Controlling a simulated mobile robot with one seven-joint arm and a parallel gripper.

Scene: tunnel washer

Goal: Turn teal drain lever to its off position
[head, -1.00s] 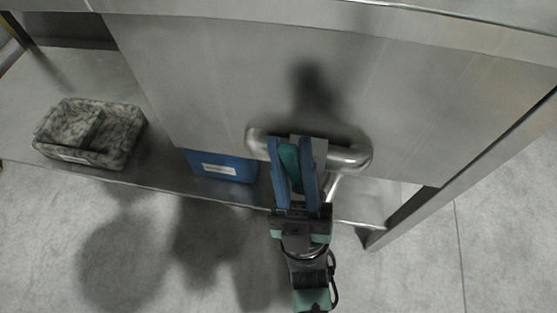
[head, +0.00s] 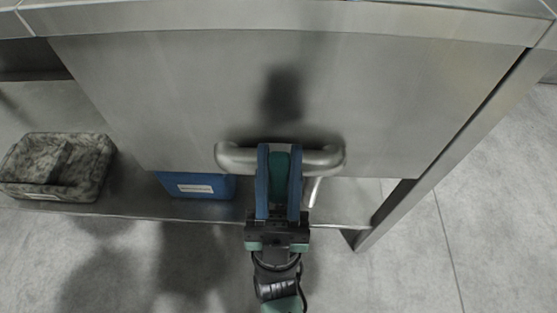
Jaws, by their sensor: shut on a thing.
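The teal drain lever (head: 282,163) shows as a teal strip between the two blue fingers of my gripper (head: 280,150). My gripper is shut on it, in front of the middle of a grey metal drain pipe (head: 238,156). The pipe runs across the lower part of a steel panel. The fingers point straight up the picture and hide most of the lever and its joint with the pipe. I cannot tell the lever's exact angle.
A blue bin (head: 196,185) with a white label stands on the low steel shelf (head: 130,199), left of the pipe. A mottled grey bin (head: 90,172) is further left. A steel leg (head: 390,215) stands to the right. Open floor (head: 420,265) lies in front.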

